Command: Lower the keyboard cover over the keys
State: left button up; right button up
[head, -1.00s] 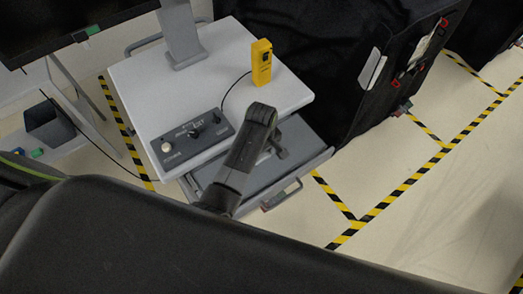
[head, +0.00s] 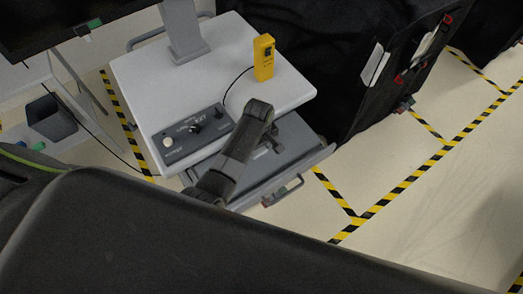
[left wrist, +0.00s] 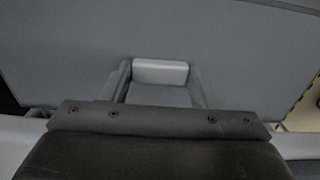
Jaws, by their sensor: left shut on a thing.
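The keyboard cover (head: 302,139) looks like a flat grey panel over the pulled-out tray below the cart top. In the left wrist view its broad grey surface (left wrist: 70,50) fills most of the picture. A paler grey tab (left wrist: 160,72) stands on it. My left gripper (head: 277,146) is at the cover, with its arm crossing the tray's left part. In the left wrist view the gripper (left wrist: 160,82) has a finger on each side of the tab and is shut on it. No keys show. My right gripper is out of view.
The cart top (head: 205,85) carries a black control box (head: 190,135) with knobs and a yellow handset (head: 264,58) on a cable. A handle (head: 283,193) sticks out at the tray's front. Black-draped carts (head: 310,60) stand to the right. The striped floor at right is clear.

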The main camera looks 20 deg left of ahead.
pick_arm(q)
jog(key=shift+w+a, duration=0.45)
jog(key=shift+a, duration=0.05)
jog(key=shift+f+b, duration=0.4)
jog(key=shift+f, duration=0.4)
jog(key=shift+f, duration=0.1)
jog(key=o, duration=1.1)
